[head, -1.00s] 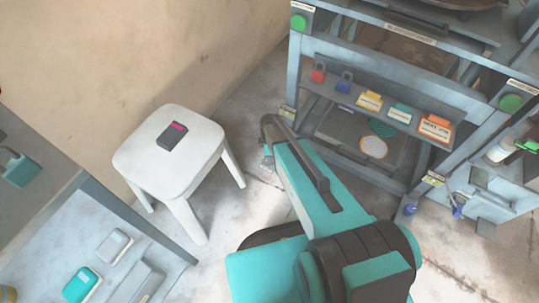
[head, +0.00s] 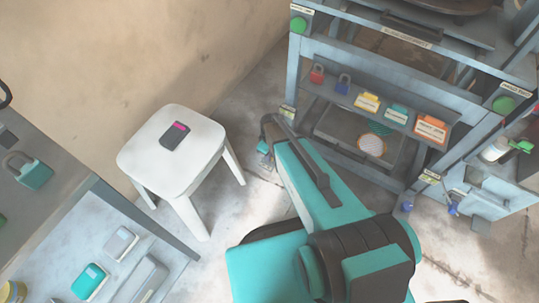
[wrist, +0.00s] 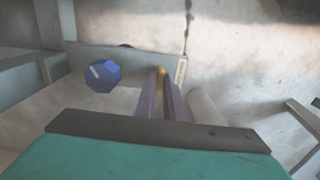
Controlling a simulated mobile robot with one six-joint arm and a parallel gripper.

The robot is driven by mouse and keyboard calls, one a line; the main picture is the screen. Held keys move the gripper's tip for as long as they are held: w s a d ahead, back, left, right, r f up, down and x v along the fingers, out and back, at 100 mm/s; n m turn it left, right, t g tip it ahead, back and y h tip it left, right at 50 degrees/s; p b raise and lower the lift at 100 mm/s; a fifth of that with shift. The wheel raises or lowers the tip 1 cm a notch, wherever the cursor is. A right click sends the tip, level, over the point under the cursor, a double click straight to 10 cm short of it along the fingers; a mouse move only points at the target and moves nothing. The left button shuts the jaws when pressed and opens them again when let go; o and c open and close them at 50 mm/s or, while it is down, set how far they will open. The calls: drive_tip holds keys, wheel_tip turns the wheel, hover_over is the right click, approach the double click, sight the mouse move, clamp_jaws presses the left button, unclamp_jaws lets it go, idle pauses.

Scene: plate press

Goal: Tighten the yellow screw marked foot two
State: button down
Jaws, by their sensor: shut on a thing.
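In the wrist view, the two purple-grey fingers of my gripper (wrist: 161,88) point away from the camera, close together. A small yellow screw (wrist: 161,72) shows at their tips, and the fingers are closed on it. Most of the screw is hidden by the fingers. A pale label (wrist: 181,70) stands just right of the tips, its writing too small to read, so I cannot confirm the foot two marking. In the head view, my arm reaches toward the lower left leg of the press frame (head: 294,75) and hides the fingertips.
A blue knob (wrist: 102,75) sits left of the fingers in the wrist view. A white stool (head: 180,165) stands left of my arm. Bare floor lies between stool and press.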

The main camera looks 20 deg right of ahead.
drive_tip(key=c, duration=1.9)
unclamp_jaws()
drive_tip(key=shift+o, duration=0.2)
drive_tip(key=shift+r, duration=0.15)
wheel_tip(320, 180, up, 14)
drive_tip(key=p, duration=0.2)
drive_tip(key=shift+f, duration=0.25)
drive_tip(key=shift+r+p, duration=0.1)
drive_tip(key=shift+p, duration=0.3)
